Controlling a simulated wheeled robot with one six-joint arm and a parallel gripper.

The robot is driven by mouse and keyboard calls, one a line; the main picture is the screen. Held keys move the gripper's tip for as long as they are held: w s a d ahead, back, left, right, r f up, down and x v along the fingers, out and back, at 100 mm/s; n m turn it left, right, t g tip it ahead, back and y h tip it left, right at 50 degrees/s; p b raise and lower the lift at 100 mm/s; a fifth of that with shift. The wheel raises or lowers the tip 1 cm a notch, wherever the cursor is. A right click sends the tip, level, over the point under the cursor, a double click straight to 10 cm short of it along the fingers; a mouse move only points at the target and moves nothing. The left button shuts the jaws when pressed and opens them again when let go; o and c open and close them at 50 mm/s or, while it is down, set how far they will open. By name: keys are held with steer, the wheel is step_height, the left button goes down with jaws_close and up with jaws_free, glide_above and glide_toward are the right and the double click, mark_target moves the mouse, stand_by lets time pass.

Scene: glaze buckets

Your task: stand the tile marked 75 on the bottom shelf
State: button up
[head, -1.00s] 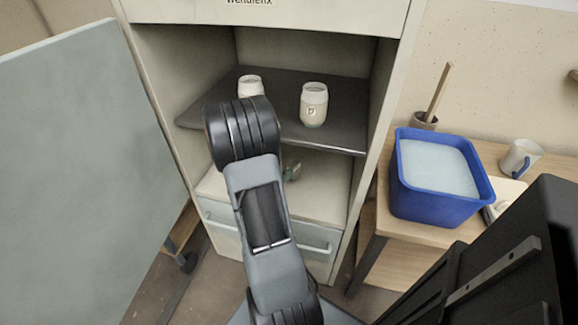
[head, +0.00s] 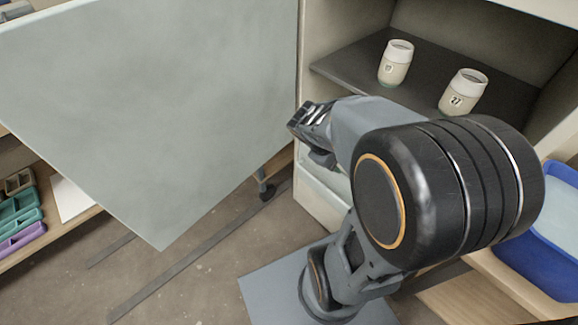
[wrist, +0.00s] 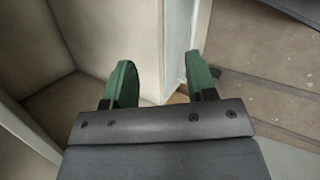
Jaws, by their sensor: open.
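I see no tile marked 75 in either current view. My gripper (wrist: 155,78) shows in the wrist view with its two green fingers apart and nothing between them. It is by the pale front edge (wrist: 180,45) of the cabinet, with pale inner panels to its left and floor to its right. In the head view my arm hides most of the cabinet's lower part, including the bottom shelf. The dark upper shelf (head: 345,72) shows above my arm.
Two white jars stand on the upper shelf, one marked 27 (head: 463,92) and one with an unclear label (head: 396,62). An open grey-green door (head: 170,110) fills the left. A blue tub (head: 545,245) is at right. Teal and purple trays (head: 18,222) sit far left.

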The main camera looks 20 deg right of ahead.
steer(key=a+r+m+t+y, duration=0.3)
steer(key=a+y, duration=0.3)
steer(key=a, duration=0.9)
steer(key=shift+r+m+t, duration=0.4)
steer(key=shift+r+m, duration=0.2)
steer(key=shift+m, duration=0.2)
